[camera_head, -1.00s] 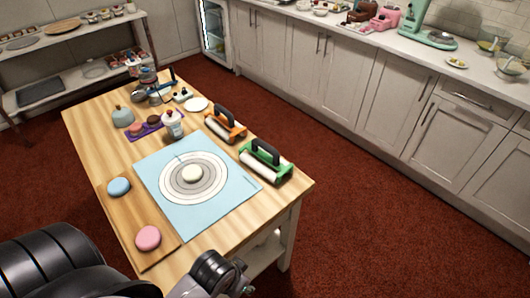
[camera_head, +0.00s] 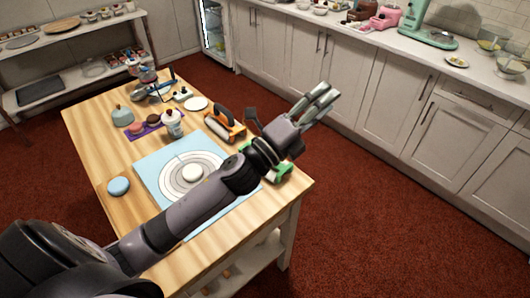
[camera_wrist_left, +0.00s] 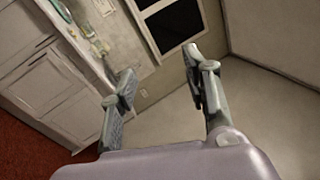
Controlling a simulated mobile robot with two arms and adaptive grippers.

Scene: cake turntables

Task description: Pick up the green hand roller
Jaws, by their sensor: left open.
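The green hand roller (camera_head: 281,173) lies at the right edge of the wooden table, mostly hidden behind my left forearm and wrist. Only bits of its green frame show in the head view. My left gripper (camera_head: 318,97) is open and empty, raised up and to the right of the roller in the picture, apart from it. In the left wrist view its two fingers (camera_wrist_left: 160,70) are spread with nothing between them, and the roller does not show there. My right gripper is not in view.
An orange hand roller (camera_head: 225,126) lies beside the green one. Cabinets (camera_head: 370,105) line the back.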

